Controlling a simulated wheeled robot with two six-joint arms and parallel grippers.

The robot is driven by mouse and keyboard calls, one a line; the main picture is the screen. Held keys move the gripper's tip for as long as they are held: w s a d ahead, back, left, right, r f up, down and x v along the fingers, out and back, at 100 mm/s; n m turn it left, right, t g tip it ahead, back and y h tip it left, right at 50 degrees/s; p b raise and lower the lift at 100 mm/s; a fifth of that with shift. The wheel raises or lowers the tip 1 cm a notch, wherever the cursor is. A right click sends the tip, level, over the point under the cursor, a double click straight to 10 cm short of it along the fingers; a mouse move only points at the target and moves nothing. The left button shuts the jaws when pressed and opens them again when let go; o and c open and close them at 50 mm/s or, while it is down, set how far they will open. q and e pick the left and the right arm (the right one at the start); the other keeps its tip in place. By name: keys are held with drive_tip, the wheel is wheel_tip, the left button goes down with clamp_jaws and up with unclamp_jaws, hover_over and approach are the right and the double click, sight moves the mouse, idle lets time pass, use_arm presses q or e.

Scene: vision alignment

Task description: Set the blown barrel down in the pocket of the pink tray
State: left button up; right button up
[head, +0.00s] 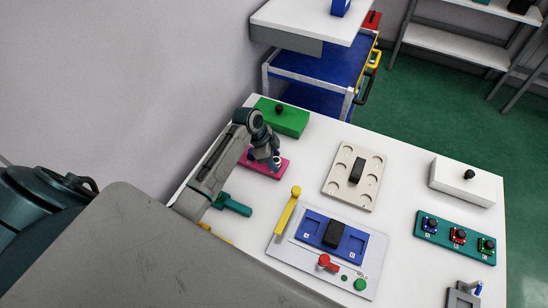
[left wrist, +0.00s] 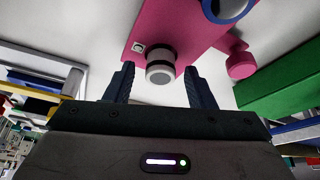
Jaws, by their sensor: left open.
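The pink tray (head: 258,168) lies on the white table below my left gripper (head: 272,158) in the head view. In the left wrist view the pink tray (left wrist: 190,25) fills the upper middle, with a small white label on it. A short pale grey barrel (left wrist: 160,70) with a dark band stands at the tray, its end toward the camera. My left gripper (left wrist: 159,85) is open, one finger on each side of the barrel, with gaps showing. How deep the barrel sits in a pocket cannot be told. In the head view the gripper hides the barrel.
A green block (head: 290,121) stands just behind the pink tray. A blue ring (left wrist: 228,8) sits on the tray. A beige tray (head: 340,185), a grey panel (head: 365,275), a white box (head: 462,182) and a teal tray (head: 450,245) stand to the right.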

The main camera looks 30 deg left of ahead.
use_arm(q)
drive_tip(key=shift+a+r, duration=0.25)
drive_tip(key=shift+r, duration=0.2)
drive_tip(key=b+v, duration=0.4)
drive_tip(key=v, duration=0.7)
drive_tip(key=shift+s+d, duration=0.1)
